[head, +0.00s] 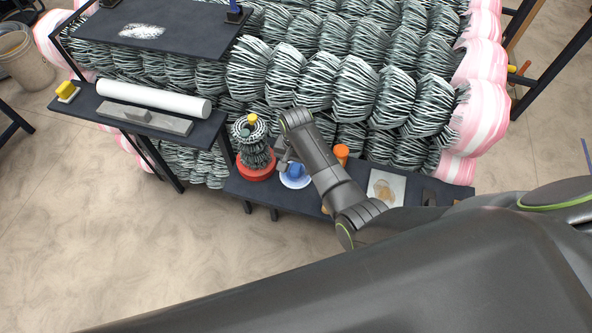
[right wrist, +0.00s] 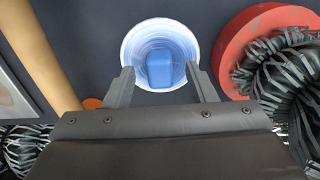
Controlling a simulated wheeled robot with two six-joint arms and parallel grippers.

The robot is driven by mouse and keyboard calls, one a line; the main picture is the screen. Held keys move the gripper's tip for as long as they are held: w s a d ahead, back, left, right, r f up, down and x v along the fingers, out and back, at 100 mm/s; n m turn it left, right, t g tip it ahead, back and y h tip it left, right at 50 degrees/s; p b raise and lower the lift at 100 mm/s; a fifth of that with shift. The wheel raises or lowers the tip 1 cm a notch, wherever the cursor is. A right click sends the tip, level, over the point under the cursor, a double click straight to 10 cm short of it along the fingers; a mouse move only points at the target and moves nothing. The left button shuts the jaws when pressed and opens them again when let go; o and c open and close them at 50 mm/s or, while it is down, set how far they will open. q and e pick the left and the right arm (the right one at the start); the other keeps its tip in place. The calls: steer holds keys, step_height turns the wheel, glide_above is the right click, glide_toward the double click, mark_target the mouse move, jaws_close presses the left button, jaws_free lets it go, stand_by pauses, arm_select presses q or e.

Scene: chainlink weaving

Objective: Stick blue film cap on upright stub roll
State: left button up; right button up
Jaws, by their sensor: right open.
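A blue piece (head: 295,170), matching the blue film cap, is on a round white-and-blue dish on the low dark bench. In the right wrist view the blue piece (right wrist: 159,70) lies inside the dish's ringed wall (right wrist: 131,42). An upright roll of dark green and white strands (head: 256,152), matching the stub roll, stands left of it on a red round base (head: 254,174), with a yellow piece on top. My right gripper (head: 283,152) is open over the dish, its fingertips either side of the blue piece; contact cannot be told. My left gripper is not in view.
An orange-topped cylinder (head: 341,152) stands right of my right arm, and a pale square sheet (head: 386,187) lies farther right. Large chainlink rolls (head: 310,75) pack the space behind. A shelf at left holds a white tube (head: 153,99). The floor in front is clear.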

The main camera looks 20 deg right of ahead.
steer(key=shift+f, duration=0.8)
steer(key=c, duration=1.1)
steer(key=shift+o, duration=0.2)
